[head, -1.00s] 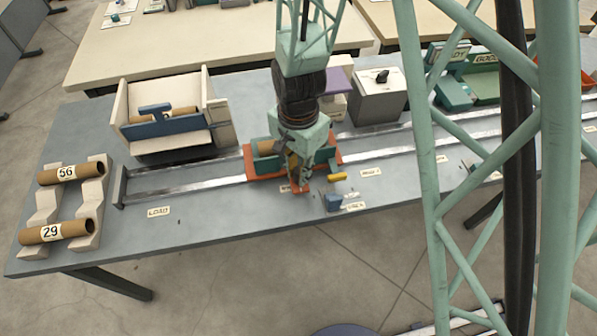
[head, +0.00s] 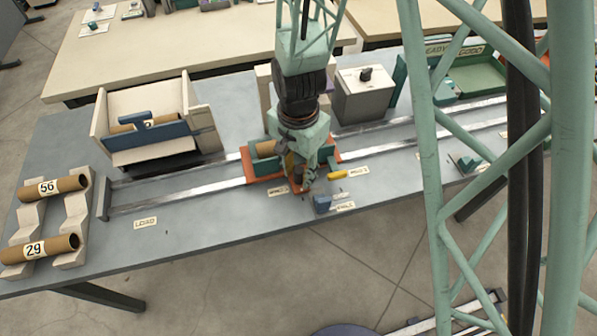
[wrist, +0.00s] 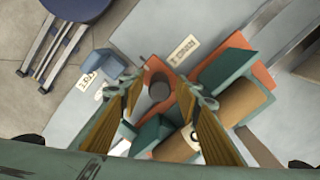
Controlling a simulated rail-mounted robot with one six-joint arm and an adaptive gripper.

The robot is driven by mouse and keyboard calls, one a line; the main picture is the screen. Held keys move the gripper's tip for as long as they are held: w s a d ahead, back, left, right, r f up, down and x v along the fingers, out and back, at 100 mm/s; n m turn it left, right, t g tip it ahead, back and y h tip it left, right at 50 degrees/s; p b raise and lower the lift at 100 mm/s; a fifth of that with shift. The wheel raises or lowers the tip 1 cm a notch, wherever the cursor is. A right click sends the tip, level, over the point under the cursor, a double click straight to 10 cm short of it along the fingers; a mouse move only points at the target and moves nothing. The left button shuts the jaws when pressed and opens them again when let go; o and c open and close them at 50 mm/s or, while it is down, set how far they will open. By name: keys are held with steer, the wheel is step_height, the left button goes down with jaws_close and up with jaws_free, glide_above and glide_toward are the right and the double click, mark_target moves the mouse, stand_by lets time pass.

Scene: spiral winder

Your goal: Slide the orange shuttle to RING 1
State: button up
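The orange shuttle (head: 262,179) sits across the two metal rails at mid bench, carrying a brown tube (head: 264,148). In the wrist view its orange plate (wrist: 262,76) and tube (wrist: 241,106) show at right. A dark upright post (wrist: 158,90) stands on the shuttle's front part. My gripper (wrist: 159,84) is low over this part, its fingers apart on either side of the post; I cannot tell whether either touches. In the head view my gripper (head: 298,180) hides much of the shuttle. The label RING 1 (head: 277,191) lies just left of the post, also in the wrist view (wrist: 185,51).
A small blue block (head: 322,203) and another label (head: 344,206) lie at the front edge. A yellow piece (head: 337,174) lies near the label RING 2 (head: 358,172). Tubes 56 (head: 70,184) and 29 (head: 58,246) rest on cradles at left. The rails (head: 400,146) look clear to the right.

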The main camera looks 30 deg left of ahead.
steer(key=shift+r, duration=0.15)
step_height(320, 180, up, 12)
steer(key=shift+a, duration=0.15)
stand_by(1.1)
stand_by(0.6)
